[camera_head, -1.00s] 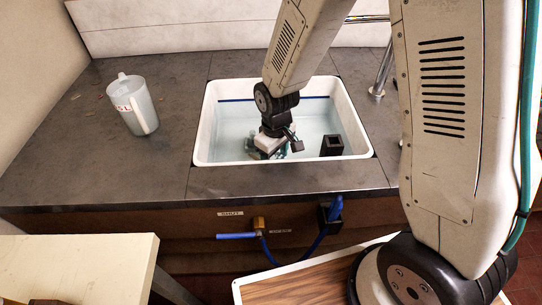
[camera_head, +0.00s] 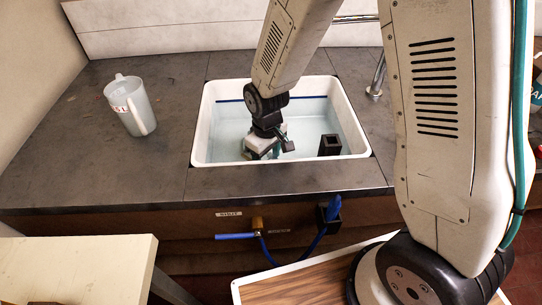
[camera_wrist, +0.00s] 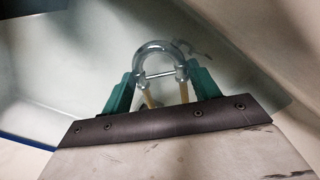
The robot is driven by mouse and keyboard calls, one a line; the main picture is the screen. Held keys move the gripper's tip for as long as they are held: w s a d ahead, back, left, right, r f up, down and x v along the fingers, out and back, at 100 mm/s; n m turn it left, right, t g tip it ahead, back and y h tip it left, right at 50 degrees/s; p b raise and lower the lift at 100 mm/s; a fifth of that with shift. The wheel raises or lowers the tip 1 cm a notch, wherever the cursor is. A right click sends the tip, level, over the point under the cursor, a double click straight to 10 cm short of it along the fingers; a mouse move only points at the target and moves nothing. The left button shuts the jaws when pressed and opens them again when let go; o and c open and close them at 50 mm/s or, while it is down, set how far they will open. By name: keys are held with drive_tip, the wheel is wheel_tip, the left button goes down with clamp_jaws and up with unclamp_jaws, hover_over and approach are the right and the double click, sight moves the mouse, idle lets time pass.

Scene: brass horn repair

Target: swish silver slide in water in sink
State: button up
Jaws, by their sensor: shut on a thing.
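The white sink (camera_head: 200,135) is set in the dark counter and holds clear, pale water (camera_head: 312,112). My gripper (camera_head: 265,152) is low inside the sink, toward its left front part. In the wrist view my gripper (camera_wrist: 160,88) has its green fingers shut on the silver slide (camera_wrist: 160,52). The slide is a shiny U-shaped tube with a cross brace and two brass-coloured legs, which run down between the fingers. The legs' lower ends are hidden behind the gripper's plate. In the head view the slide is hidden by my gripper. I cannot tell how deep it is in the water.
A black square block-like fitting (camera_head: 330,145) stands in the sink's right front corner. A white pitcher (camera_head: 132,105) stands on the counter to the left. A metal faucet post (camera_head: 377,75) rises behind the right rim. A blue-handled valve (camera_head: 238,236) is on the counter's front.

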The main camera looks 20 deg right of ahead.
drive_tip(key=shift+a, duration=0.5)
drive_tip(key=shift+d, duration=0.1)
drive_tip(key=shift+s+d, duration=0.2)
drive_tip(key=shift+d, duration=1.2)
drive_tip(key=shift+a, duration=0.2)
drive_tip(key=shift+w+a, duration=0.25)
drive_tip(key=shift+a, duration=1.05)
drive_tip(key=shift+d, duration=0.25)
drive_tip(key=shift+s+d, duration=0.25)
drive_tip(key=shift+d, duration=1)
drive_tip(key=shift+w+a, duration=0.15)
drive_tip(key=shift+a, duration=0.6)
drive_tip(key=shift+w+a, duration=0.1)
drive_tip(key=shift+a, duration=0.65)
